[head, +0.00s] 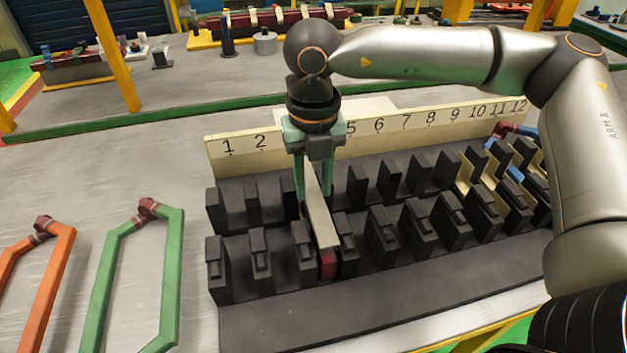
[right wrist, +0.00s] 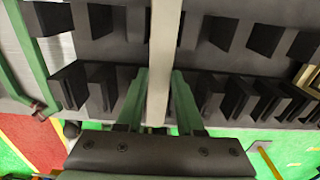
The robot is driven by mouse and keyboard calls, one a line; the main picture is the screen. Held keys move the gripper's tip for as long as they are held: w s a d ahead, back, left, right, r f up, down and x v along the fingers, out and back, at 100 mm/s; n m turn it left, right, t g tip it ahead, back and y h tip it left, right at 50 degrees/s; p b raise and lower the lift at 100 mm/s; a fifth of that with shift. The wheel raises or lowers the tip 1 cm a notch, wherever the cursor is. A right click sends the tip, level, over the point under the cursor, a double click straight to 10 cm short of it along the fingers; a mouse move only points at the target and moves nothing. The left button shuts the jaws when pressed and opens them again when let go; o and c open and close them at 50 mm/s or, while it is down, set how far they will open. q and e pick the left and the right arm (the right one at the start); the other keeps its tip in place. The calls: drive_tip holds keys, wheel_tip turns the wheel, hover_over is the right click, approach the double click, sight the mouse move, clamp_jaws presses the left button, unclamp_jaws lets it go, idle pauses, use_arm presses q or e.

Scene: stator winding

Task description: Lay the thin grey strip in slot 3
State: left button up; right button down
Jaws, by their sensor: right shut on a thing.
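The thin grey strip (head: 320,222) lies lengthwise between my right gripper's fingers (head: 313,190), which are shut on it. In the right wrist view the strip (right wrist: 163,60) runs between the green fingers (right wrist: 158,103). The strip is at the third gap from the left in the black slotted block (head: 380,305), in line with the gap between the third and fourth front teeth. Its near end is just above a dark red piece (head: 328,265) in that gap. I cannot tell how deep it sits. My gripper hides labels 3 and 4. My left gripper is not in view.
A cream number board (head: 400,135) stands behind the block. A green coil (head: 172,270) and an orange coil (head: 52,285) lie on the table at left. Cream and blue parts (head: 512,172) sit at the block's right end. Black teeth stand close on both sides of the strip.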

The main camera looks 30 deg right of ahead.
sight(313, 195)
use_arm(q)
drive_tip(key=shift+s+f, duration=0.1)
use_arm(e)
drive_tip(key=shift+f, duration=0.25)
drive_tip(key=shift+f+b, duration=0.35)
drive_tip(key=shift+b, duration=0.2)
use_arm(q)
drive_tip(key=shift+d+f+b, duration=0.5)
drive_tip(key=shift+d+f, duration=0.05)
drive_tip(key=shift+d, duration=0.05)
use_arm(e)
drive_tip(key=shift+f, duration=0.55)
use_arm(q)
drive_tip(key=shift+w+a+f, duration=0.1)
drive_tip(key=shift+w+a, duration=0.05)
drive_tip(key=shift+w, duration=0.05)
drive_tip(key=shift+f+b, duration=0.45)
drive_tip(key=shift+b, duration=0.1)
use_arm(e)
drive_tip(key=shift+f, duration=0.4)
drive_tip(key=shift+c, duration=2.3)
unclamp_jaws()
